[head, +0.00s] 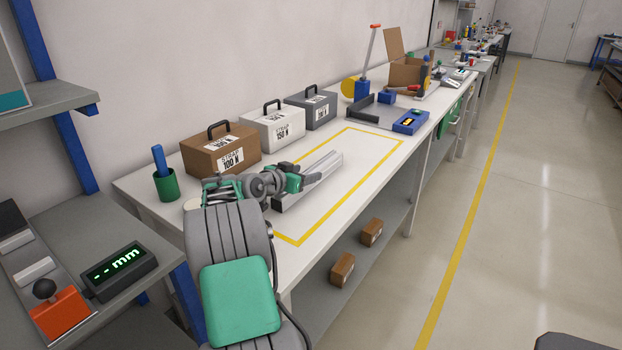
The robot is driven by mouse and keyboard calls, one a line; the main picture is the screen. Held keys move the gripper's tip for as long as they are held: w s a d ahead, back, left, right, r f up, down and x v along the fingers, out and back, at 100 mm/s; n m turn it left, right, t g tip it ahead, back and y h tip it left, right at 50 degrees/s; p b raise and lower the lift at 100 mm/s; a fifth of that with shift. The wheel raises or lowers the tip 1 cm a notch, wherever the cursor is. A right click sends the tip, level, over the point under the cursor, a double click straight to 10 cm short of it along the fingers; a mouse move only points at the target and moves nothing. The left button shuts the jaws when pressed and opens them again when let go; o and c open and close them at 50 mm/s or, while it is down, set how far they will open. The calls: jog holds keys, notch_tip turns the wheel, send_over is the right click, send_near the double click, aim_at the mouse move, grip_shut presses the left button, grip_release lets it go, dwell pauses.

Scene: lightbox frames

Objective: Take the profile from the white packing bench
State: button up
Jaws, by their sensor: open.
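The profile (322,172) is a long grey metal bar with grooves. It lies on the white packing bench (352,208), partly inside the yellow outline and slanting from lower left to upper right. My gripper (306,178) is open at the near left side of the profile, by about its middle. My arm and gripper hide part of the bar. I cannot tell whether the fingers touch it or stand around it.
Brown (221,148), white (272,127) and grey (311,107) weight boxes stand along the wall. A green cup (166,184) stands at the bench's left.

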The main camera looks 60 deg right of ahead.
jog(key=shift+x, duration=0.8)
grip_shut()
